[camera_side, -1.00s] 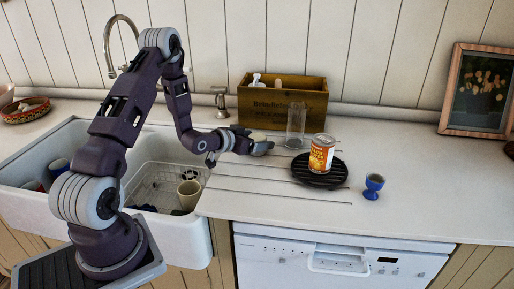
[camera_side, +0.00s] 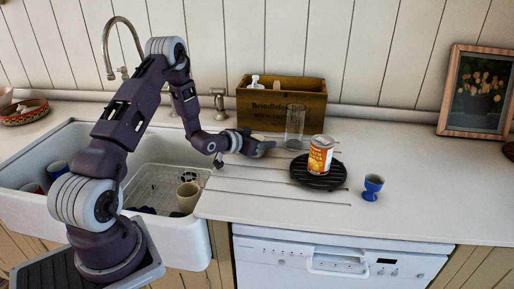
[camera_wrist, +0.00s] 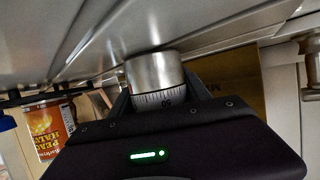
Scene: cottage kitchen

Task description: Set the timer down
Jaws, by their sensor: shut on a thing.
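The timer (camera_wrist: 155,78) is a short silver cylinder with a black-and-white number scale around it. My gripper (camera_wrist: 160,100) is shut on it, one finger at each side, in the wrist view. The timer's far end is close to the grooved counter surface (camera_wrist: 215,35); I cannot tell whether it touches. In the side view my gripper (camera_side: 263,149) is low over the grooved drainer part of the counter, left of the clear glass (camera_side: 295,122). The timer is mostly hidden by the gripper there.
A food can (camera_side: 320,155) stands on a black round trivet (camera_side: 318,181), right of my gripper. A blue egg cup (camera_side: 372,187) is farther right. A wooden box (camera_side: 282,105) stands behind.

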